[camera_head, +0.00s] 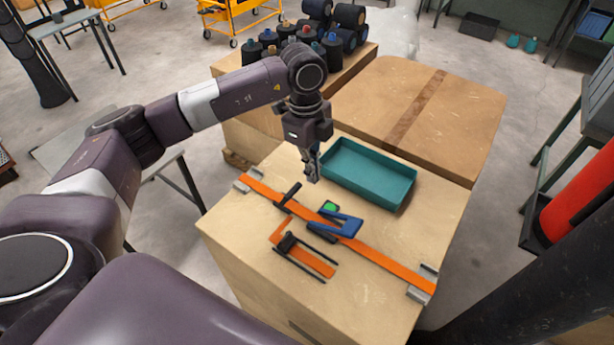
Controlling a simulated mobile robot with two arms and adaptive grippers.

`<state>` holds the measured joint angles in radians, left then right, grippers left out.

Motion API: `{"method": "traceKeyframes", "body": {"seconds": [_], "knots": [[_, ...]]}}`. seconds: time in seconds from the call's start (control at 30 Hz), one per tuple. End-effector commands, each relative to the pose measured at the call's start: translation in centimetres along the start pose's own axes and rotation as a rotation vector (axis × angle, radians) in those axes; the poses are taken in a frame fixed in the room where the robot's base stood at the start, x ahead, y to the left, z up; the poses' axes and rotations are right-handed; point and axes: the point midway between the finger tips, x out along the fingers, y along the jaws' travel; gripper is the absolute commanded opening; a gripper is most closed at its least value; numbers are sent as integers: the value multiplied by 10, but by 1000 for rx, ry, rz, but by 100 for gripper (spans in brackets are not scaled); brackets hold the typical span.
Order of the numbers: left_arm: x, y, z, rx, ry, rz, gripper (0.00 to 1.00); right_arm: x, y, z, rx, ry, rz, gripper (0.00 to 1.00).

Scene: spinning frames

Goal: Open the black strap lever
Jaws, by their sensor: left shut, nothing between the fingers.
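An orange strap (385,269) runs diagonally across the light wooden table top between metal end brackets. A slim black lever (289,194) lies across the strap's left part. A blue lever (346,226) with a green piece (329,207) sits on the strap's middle. In front, a black buckle-like part (288,243) with two black arms lies over a shorter orange strap piece (314,261). I cannot tell which black part is the strap lever. My left gripper (313,178) points down, shut and empty, above the table behind the slim black lever and apart from it. My right gripper is not in view.
A teal tray (408,190) stands empty behind the strap, just right of my left gripper. A large cardboard box (465,110) is behind it. Several dark thread spools (333,52) stand at the back. The table's front right (370,305) is clear.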

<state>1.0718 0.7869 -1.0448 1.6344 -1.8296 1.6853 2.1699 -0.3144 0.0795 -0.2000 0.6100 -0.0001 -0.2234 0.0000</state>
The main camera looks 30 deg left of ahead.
Motion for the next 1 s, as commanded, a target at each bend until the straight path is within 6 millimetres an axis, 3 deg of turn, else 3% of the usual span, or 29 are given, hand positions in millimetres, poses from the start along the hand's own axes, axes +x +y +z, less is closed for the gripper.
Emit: {"method": "traceKeyframes", "body": {"seconds": [0.2, 0.43, 0.7, 1.0], "knots": [[40, 3, -1, 1, 0, 8, 0, -16, 4, -30, 0, 42, 5, 40], [89, 2, 0, -1, -1, 6, 0, -29, 4, -30, 0, 42, 5, 40], [76, 1, 33, -1, 0, 2, 0, -46, 4, -20, 0, 24, 3, 40], [76, 1, 38, 1, 0, 1, 0, -47, 3, -18, 0, 23, 3, 40]]}}
